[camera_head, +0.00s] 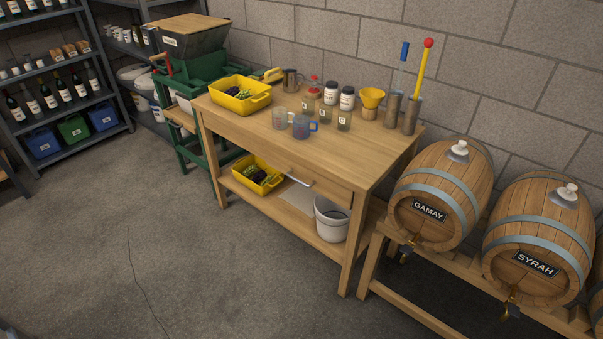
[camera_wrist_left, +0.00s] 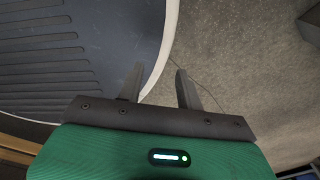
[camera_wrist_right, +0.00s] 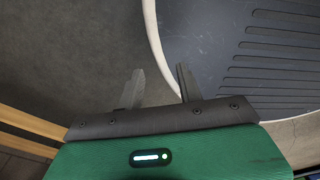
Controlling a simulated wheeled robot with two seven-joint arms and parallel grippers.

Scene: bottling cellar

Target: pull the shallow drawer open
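The shallow drawer (camera_head: 325,189) sits under the top of the wooden workbench (camera_head: 375,150), at the right part of its long front side. It looks shut, with its front about flush with the bench. A pale bar handle (camera_head: 299,180) shows on the drawer front. My left gripper (camera_wrist_left: 158,72) is open and empty above the floor and the edge of my base. My right gripper (camera_wrist_right: 160,72) is open and empty in a like pose. Neither gripper shows in the head view, and both are away from the drawer.
Jugs, jars and a yellow crate (camera_head: 240,105) stand on the bench. Its lower shelf holds another yellow crate (camera_head: 272,184) and a white bucket (camera_head: 331,232). Barrels (camera_head: 440,175) on a wooden stand are close at the right.

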